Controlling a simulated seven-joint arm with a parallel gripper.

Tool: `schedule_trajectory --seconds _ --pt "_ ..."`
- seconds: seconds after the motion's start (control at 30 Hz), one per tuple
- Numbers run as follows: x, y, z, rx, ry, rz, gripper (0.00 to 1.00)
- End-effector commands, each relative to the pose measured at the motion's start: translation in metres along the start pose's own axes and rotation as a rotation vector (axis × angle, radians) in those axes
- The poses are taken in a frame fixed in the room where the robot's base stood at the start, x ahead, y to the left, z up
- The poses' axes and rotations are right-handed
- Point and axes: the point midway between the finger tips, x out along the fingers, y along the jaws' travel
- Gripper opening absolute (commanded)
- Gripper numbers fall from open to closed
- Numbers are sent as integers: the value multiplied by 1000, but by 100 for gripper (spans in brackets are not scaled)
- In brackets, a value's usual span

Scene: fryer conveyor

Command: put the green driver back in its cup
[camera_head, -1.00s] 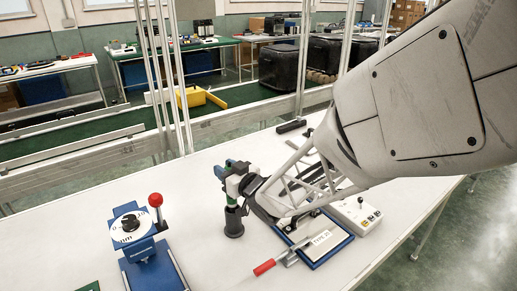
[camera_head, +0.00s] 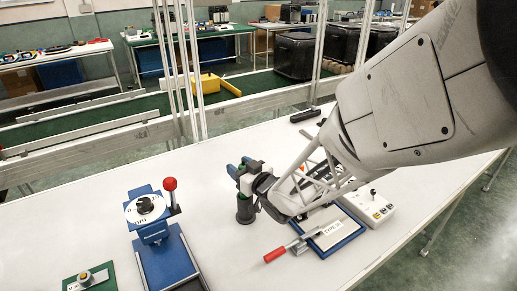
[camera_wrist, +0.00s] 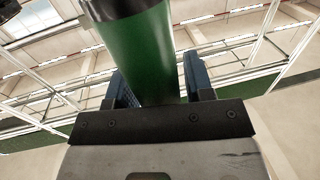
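My gripper (camera_head: 242,170) is directly above the dark cup (camera_head: 245,212) on the white table, with its blue fingers around the driver. In the wrist view the green driver (camera_wrist: 140,55) is a thick green handle with a dark end, between the two blue fingers, which look shut on it. In the head view the driver is mostly hidden by the gripper and the cup. Its lower end appears to be down in the cup, but how deep I cannot tell. The cup stands upright.
A blue fixture with a red-knobbed lever (camera_head: 170,185) stands to the left. A blue-framed board with a red-handled clamp (camera_head: 275,254) and a white control box (camera_head: 372,208) lie to the right. A small green plate (camera_head: 70,283) is at front left.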

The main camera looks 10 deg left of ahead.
Motion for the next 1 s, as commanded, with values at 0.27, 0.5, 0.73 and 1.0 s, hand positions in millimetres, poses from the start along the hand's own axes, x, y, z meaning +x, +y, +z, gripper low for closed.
schedule_trajectory --seconds 0.27,0.5,0.73,1.0 --pt "0 0 0 0 0 0 59" --pt "-1 0 -3 0 0 0 59" --pt "-18 1 -3 1 0 2 59" --pt "-54 1 -3 0 0 3 59"
